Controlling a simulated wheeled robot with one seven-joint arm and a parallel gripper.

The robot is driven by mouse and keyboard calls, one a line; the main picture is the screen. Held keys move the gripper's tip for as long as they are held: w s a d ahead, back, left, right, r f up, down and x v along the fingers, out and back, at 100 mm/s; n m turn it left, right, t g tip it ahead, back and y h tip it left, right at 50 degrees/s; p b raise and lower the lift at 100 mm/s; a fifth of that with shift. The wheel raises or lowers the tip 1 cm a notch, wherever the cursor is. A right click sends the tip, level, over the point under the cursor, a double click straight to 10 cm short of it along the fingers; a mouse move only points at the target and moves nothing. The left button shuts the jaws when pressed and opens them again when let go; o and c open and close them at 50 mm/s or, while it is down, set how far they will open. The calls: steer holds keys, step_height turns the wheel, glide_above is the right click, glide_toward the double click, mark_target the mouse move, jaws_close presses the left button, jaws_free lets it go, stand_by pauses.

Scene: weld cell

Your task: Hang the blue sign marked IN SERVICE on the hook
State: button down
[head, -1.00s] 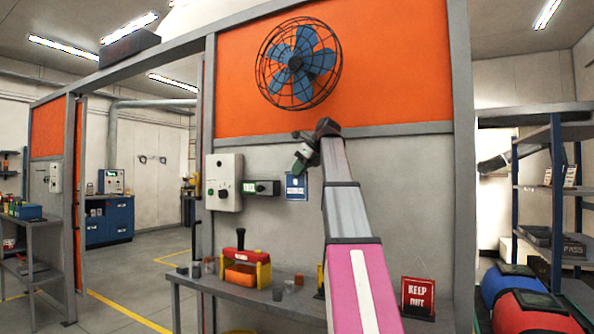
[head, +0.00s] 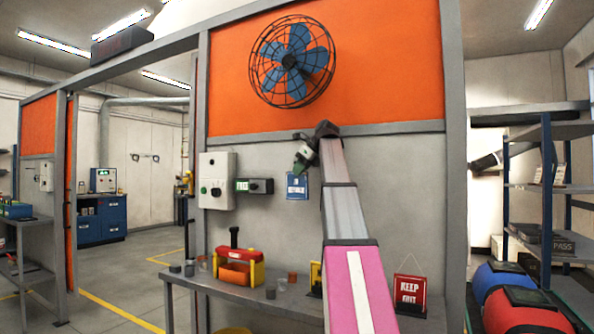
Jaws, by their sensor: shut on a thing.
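The blue sign (head: 297,187), with white lettering too small to read surely, hangs upright in front of the grey wall panel. My gripper (head: 304,163) is just above it, shut on its top part. The fingertips are small and partly dark here, so the exact grip is hard to see. I cannot make out the hook; I cannot tell whether the sign touches the wall.
A grey switch box (head: 217,181) and a small dark box with a green label (head: 254,186) are on the wall to the left. A caged fan (head: 292,62) is above. A bench (head: 262,303) below holds a red-and-yellow tool carrier (head: 238,268) and a red KEEP OUT sign (head: 409,292).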

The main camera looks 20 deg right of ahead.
steer(key=shift+w+d+f, duration=0.25)
steer(key=shift+w+f, duration=0.15)
steer(key=shift+f, duration=0.2)
steer(key=shift+w+d+f, duration=0.25)
steer(key=shift+w+f, duration=0.15)
steer(key=shift+f, duration=0.15)
steer(key=c, duration=1.1)
jaws_free()
